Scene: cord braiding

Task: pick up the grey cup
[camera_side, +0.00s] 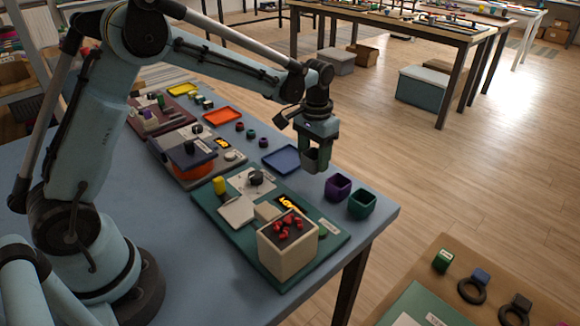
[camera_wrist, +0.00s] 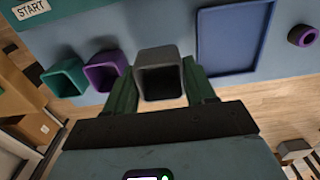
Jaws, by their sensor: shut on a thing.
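The grey cup (camera_side: 316,159) is a small square open-topped cup, held between the fingers of my gripper (camera_side: 318,150) in the side view. It hangs above the table, between the blue tray and the purple cup. In the wrist view the grey cup (camera_wrist: 158,74) sits between the two green fingers of my gripper (camera_wrist: 160,95), its dark opening showing. My gripper is shut on it. The cup looks empty, though its inside is dark.
A purple cup (camera_side: 338,187) and a green cup (camera_side: 362,203) stand at the table's right corner. A blue tray (camera_side: 281,160) lies behind. A beige box (camera_side: 287,255) with red pieces stands on a green board (camera_side: 238,233). The table edge is close to the right of the cups.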

